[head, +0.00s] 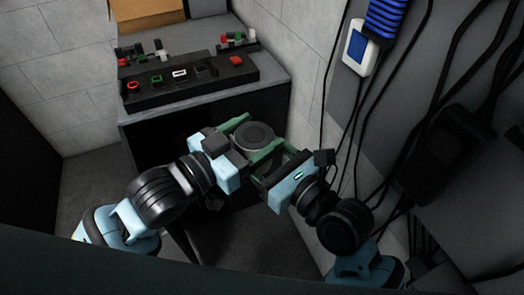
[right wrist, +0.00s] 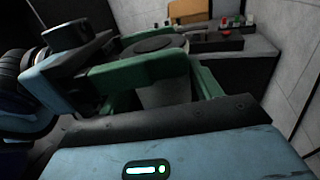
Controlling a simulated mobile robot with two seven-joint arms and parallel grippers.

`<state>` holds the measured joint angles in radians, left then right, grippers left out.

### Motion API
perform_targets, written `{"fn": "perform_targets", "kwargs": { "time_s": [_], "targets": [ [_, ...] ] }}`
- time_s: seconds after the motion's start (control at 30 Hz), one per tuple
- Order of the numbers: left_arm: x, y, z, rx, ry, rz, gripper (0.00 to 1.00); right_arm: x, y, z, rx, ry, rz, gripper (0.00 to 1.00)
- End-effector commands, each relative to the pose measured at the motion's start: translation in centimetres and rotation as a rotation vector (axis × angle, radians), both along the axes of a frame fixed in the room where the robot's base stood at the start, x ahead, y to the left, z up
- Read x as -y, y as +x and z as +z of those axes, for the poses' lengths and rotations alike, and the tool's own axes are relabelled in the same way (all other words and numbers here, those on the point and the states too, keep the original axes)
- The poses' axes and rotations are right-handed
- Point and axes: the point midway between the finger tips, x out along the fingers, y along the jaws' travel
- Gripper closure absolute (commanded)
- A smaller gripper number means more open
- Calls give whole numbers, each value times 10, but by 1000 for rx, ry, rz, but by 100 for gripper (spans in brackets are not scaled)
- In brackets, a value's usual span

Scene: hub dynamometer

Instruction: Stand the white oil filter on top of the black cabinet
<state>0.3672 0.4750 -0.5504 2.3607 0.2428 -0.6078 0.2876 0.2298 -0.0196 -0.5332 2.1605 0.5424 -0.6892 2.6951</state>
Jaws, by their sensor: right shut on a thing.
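The white oil filter (head: 253,136) is held upright between my two grippers, in front of the black cabinet (head: 155,141). The head view shows mostly its dark round top; the right wrist view shows its pale side (right wrist: 166,93) below that top. My right gripper (head: 277,160) comes from the right and is shut on the filter. My left gripper (head: 251,138) comes from the left, its green fingers on either side of the filter. Whether they press on it or stand slightly apart, I cannot tell. The fingers hide part of the filter's side.
Cables hang at the right wall.

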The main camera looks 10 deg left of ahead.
Motion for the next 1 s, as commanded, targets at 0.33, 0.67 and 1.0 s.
{"fn": "perform_targets", "kwargs": {
  "time_s": [0.33, 0.67, 1.0],
  "targets": [
    [0, 0, 0, -1, 1, 0, 11, 0, 0, 1, 3, 2, 0, 68],
    [0, 0, 30, 7, -2, 0, 11, 0, 0, 1, 3, 2, 0, 68],
    [0, 0, 87, 5, -2, -1, 11, 0, 0, 1, 3, 2, 0, 68]
  ]
}}
